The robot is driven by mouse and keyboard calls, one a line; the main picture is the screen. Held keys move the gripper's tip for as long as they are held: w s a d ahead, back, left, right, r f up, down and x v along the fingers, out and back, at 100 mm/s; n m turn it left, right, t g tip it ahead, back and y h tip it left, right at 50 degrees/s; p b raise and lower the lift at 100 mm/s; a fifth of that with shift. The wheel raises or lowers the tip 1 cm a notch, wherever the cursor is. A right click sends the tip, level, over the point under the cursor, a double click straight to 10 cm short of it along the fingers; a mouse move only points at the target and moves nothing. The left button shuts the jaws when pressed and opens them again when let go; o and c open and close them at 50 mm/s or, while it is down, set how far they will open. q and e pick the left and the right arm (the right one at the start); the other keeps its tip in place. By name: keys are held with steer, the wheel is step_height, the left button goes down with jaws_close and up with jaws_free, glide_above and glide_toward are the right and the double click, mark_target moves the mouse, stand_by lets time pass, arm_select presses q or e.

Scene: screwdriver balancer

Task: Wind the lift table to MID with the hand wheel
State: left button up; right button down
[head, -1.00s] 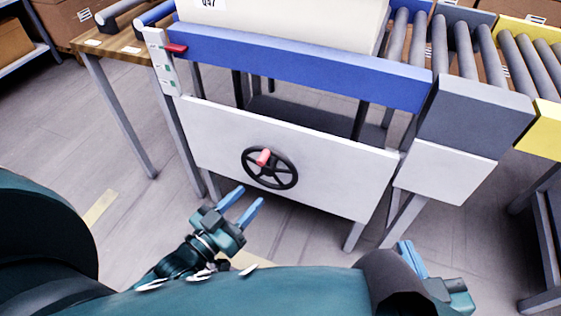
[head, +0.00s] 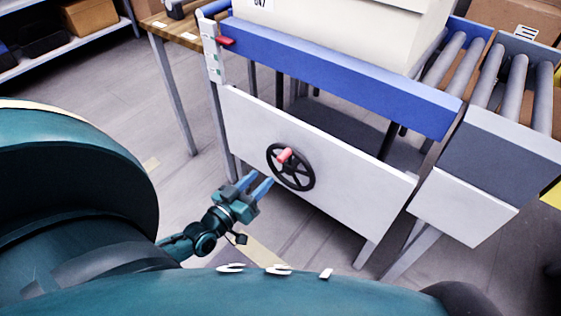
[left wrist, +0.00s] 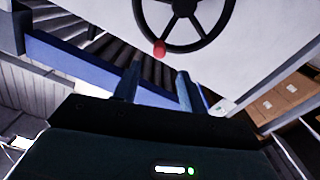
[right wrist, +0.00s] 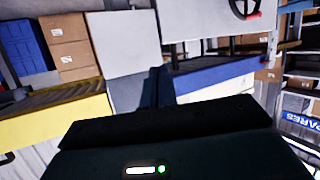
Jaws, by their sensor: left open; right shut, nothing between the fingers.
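The black hand wheel (head: 306,184) with its red handle knob (head: 284,156) is on the white front panel of the lift table (head: 340,79). The table's blue top carries a pale box. A red pointer (head: 226,40) sits beside the upper part of a white scale strip (head: 212,62); its marks are too small to read. My left gripper (head: 260,183) is open and empty, just left of and below the wheel. In the left wrist view the knob (left wrist: 160,49) shows ahead of the fingertips (left wrist: 157,78), apart from them. My right gripper (right wrist: 157,80) is shut and empty, away from the wheel.
A grey roller conveyor (head: 510,90) adjoins the table on the right. A wooden bench (head: 180,30) stands at the left, with shelving behind it. The pale box (head: 355,25) stands on the lift table. The floor before the panel is clear.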

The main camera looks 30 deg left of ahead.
mark_target(279, 161)
arm_select(q)
steer(key=w, duration=0.3)
steer(key=w+b, duration=0.1)
steer(key=w, duration=0.5)
steer(key=shift+d+b, duration=0.3)
steer(key=shift+d, duration=0.1)
arm_select(e)
steer(key=shift+w+a+f+t+y, duration=0.1)
steer(key=shift+w+t+y, duration=0.25)
steer(key=shift+t, duration=0.35)
arm_select(q)
steer(key=shift+c, duration=0.4)
jaws_close()
